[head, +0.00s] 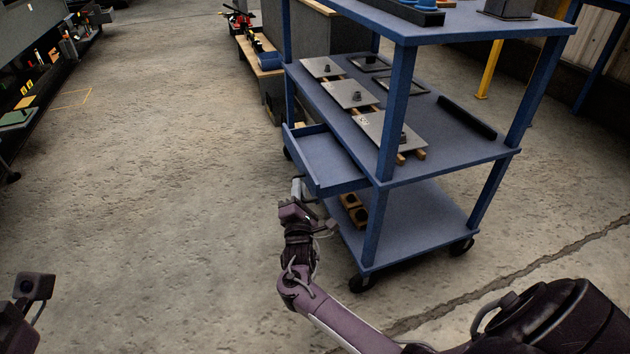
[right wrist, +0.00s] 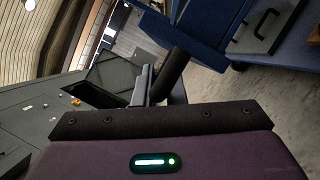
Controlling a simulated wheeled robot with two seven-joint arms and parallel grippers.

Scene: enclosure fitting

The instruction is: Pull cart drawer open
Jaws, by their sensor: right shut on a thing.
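The blue cart (head: 440,165) stands right of centre in the head view. Its shallow blue drawer (head: 325,160) sticks out on the left side at middle shelf height, and its visible inside is empty. My right gripper (head: 298,188) is at the drawer's outer front, just below its near corner. In the right wrist view a dark bar-like handle (right wrist: 174,75) lies at the grey fingers (right wrist: 146,86), which are shut on it. The handle is hidden in the head view. Part of my left arm shows at the lower left edge; its fingers are out of frame.
The middle shelf carries flat grey plates (head: 352,95) with knobs and a black bar (head: 466,116). Wooden blocks (head: 353,208) sit on the bottom shelf. A wooden bench (head: 262,62) stands behind. The concrete floor (head: 150,180) left of the cart is clear.

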